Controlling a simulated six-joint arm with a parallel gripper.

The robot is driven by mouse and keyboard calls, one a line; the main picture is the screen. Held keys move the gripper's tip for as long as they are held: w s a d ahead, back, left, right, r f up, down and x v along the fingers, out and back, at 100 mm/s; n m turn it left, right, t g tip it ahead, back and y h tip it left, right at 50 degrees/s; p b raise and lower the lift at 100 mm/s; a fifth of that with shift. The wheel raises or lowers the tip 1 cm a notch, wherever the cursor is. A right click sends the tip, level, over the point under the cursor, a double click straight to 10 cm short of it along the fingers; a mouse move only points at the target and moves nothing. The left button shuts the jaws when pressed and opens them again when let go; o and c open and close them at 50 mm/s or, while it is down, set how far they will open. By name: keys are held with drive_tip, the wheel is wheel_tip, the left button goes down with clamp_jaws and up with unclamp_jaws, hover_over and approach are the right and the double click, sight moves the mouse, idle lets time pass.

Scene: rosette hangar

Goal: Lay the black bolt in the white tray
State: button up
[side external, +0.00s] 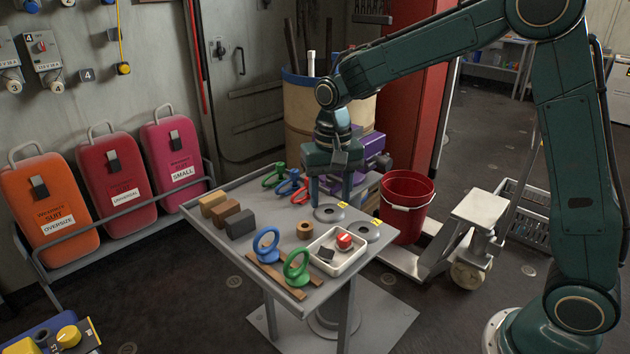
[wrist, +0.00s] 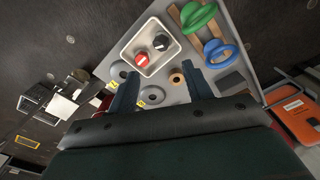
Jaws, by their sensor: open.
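The white tray (side external: 348,265) stands near the table's front right side; it also shows in the wrist view (wrist: 143,72). A black piece (side external: 326,254), which looks like the black bolt, is inside the tray, and it also shows in the wrist view (wrist: 161,42). A red piece with a white mark (side external: 344,240) sits beside it in the tray, also seen in the wrist view (wrist: 142,59). My gripper (side external: 331,199) is open and empty, pointing down over the far part of the table, behind the tray. In the wrist view its fingers (wrist: 160,86) are apart with nothing between them.
Two grey discs (side external: 361,231) with yellow tags lie near the tray and below my gripper. A brown ring (side external: 305,230) is left of the tray. Blue (side external: 266,246) and green rings (side external: 296,268) stand on wood strips. Several blocks (side external: 227,211) line the left edge; handles (side external: 291,183) lie behind.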

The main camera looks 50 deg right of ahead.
drive_tip(key=s+d+r+n+t, duration=0.2)
drive_tip(key=s+r+n+t, duration=0.1)
drive_tip(key=s+r, duration=0.7)
drive_tip(key=s+n+t, duration=0.2)
drive_tip(key=s, duration=1.3)
drive_tip(key=shift+d+n, duration=0.25)
drive_tip(key=shift+n, duration=0.15)
